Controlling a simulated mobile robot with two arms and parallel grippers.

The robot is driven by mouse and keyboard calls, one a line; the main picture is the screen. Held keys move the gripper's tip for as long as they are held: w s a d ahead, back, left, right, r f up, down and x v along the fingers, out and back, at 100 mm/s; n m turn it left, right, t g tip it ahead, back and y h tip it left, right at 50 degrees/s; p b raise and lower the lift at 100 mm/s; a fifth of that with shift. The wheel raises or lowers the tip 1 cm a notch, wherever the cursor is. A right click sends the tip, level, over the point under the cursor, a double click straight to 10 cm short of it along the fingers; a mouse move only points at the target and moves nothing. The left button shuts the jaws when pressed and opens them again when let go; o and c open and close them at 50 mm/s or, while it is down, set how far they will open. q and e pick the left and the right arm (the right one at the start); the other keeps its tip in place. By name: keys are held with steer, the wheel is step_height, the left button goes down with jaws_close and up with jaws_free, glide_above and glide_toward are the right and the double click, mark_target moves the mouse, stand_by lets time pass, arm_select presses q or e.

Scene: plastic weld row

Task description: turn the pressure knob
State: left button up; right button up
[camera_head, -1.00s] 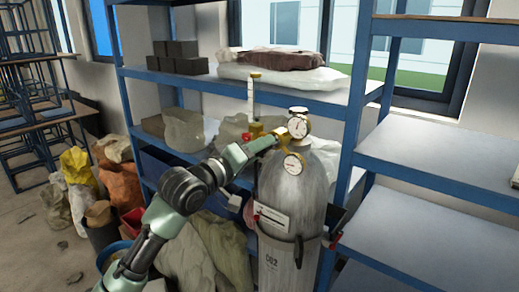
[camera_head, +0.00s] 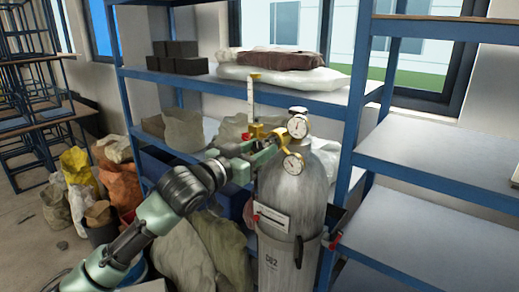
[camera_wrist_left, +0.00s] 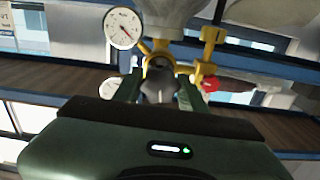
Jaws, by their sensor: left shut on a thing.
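The gas cylinder (camera_head: 290,205) stands upright, grey, with a yellow brass regulator (camera_head: 278,133) on top. One round white gauge (camera_head: 298,127) sits high and another gauge (camera_head: 293,163) lower; one gauge also shows in the left wrist view (camera_wrist_left: 123,28). My left gripper (camera_head: 268,152) reaches the regulator from the left. In the left wrist view its green fingers (camera_wrist_left: 160,92) are shut on the dark pressure knob (camera_wrist_left: 158,84), which sits in front of the brass body. A red knob (camera_wrist_left: 209,84) is to the right there. My right gripper is out of view.
A clear upright flow tube (camera_head: 252,95) rises close beside the gripper. A blue-framed shelf (camera_head: 215,85) with bags and dark blocks stands behind the cylinder. Empty shelves (camera_head: 430,155) are at the right. Sacks (camera_head: 120,185) crowd the floor at left.

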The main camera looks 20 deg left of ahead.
arm_select(q)
steer(key=m, duration=0.3)
steer(key=shift+f+m, duration=0.3)
steer(key=shift+m, duration=0.1)
steer(key=m, duration=0.3)
steer(key=shift+m, duration=0.3)
steer(key=m, duration=0.3)
steer(key=shift+m, duration=2.2)
steer(key=o, duration=1.4)
steer(key=shift+c, duration=0.2)
steer(key=shift+r, duration=0.1)
